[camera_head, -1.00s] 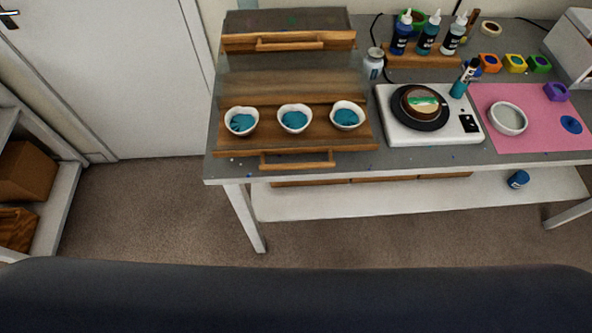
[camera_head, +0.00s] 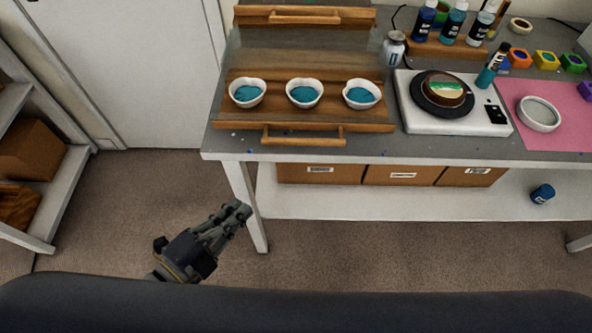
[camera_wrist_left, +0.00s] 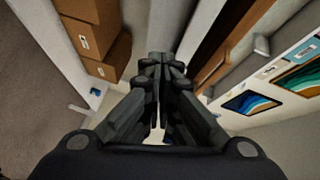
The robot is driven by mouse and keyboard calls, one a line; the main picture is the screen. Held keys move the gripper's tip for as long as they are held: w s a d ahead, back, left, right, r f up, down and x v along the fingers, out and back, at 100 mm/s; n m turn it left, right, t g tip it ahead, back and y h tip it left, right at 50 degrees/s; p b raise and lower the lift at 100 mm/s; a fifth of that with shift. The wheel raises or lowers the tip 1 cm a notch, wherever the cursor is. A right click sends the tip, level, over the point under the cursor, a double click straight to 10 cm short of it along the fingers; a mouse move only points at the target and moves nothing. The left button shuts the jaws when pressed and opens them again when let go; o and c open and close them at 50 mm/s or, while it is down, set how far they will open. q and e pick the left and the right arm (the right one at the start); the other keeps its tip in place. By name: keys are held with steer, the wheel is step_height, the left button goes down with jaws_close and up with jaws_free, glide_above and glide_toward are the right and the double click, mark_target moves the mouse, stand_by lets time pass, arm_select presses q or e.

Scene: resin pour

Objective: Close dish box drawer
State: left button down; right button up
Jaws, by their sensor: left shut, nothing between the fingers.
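The dish box drawer (camera_head: 376,126) is pulled out toward me on the grey table, with its wooden handle (camera_head: 303,139) near the table's front edge. In it stand a left white dish (camera_head: 262,102), a middle dish (camera_head: 318,104) and a right dish (camera_head: 376,104), each holding teal material. The box's upper wooden front with a handle (camera_head: 305,17) is behind. My left gripper (camera_head: 241,210) is shut and empty, below and in front of the table's left corner, apart from the drawer. It also shows shut in the left wrist view (camera_wrist_left: 165,62). My right gripper is not in view.
A white turntable unit (camera_head: 408,118) stands right of the drawer, with a small jar (camera_head: 393,48) behind. Several bottles stand at the back right. Cardboard boxes (camera_head: 400,174) and a blue jar (camera_head: 542,194) are on the lower shelf (camera_head: 400,206). A shelf unit is at left.

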arm_select(q)
steer(key=s+d+r+m+h+b, duration=0.1)
steer(key=s+d+r+m+h, duration=0.3)
steer(key=r, duration=0.5)
steer(key=p, duration=0.7)
glide_toward(317, 145)
steer(key=s+d+r, duration=0.1)
steer(key=d, duration=0.2)
steer(key=shift+m+g+y, duration=0.3)
steer(key=shift+w+f, duration=0.1)
steer(key=shift+w, duration=2)
steer(key=shift+p, duration=0.3)
